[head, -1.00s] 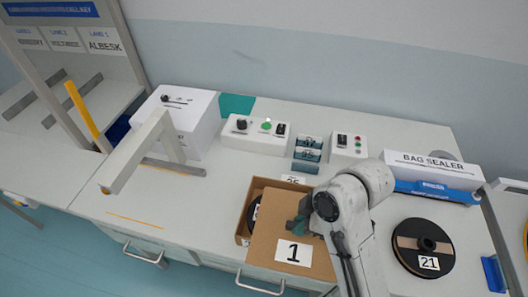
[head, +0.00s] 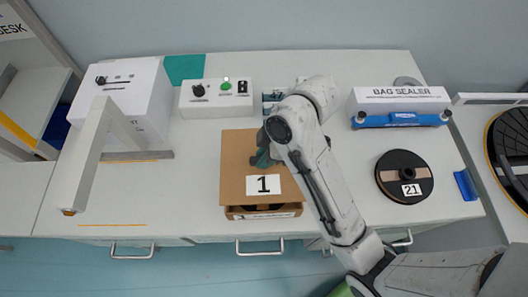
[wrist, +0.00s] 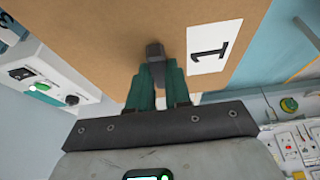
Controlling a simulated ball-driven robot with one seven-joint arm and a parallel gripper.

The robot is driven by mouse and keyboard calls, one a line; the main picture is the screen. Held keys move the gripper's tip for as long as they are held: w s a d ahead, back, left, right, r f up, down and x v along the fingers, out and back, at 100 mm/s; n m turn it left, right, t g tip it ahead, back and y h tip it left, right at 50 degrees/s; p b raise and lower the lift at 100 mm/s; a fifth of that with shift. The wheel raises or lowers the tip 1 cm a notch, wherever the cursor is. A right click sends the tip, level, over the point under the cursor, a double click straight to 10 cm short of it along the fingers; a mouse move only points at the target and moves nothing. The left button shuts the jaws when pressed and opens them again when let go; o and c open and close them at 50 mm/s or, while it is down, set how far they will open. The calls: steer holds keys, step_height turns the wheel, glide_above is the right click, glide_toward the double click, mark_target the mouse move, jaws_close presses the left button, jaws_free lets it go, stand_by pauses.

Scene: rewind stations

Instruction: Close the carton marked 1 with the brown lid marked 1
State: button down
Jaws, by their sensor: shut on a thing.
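The brown lid marked 1 (head: 240,178) is a flat board with a white number label. It is over the carton (head: 236,212), whose front part shows below the lid's front edge with a dark interior strip. The rest of the carton is hidden under the lid, and I cannot tell whether the lid touches its rim. My gripper (head: 264,153) is shut on the lid's dark knob (wrist: 155,50) with its green fingers. The lid also fills the upper wrist view (wrist: 90,35), tilted in the picture.
A control box (head: 215,97) with a green button stands behind and left. A grey frame (head: 92,150) and white box (head: 140,85) are further left. The bag sealer (head: 400,105) and reel 21 (head: 405,175) stand right.

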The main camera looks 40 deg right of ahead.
steer(key=shift+s+f+b, duration=0.1)
steer(key=shift+f+b, duration=1.25)
steer(key=shift+f, duration=1.4)
steer(key=shift+p, duration=1.25)
steer(key=shift+f+b, duration=0.6)
steer(key=shift+f, duration=0.55)
steer(key=c, duration=1)
jaws_free()
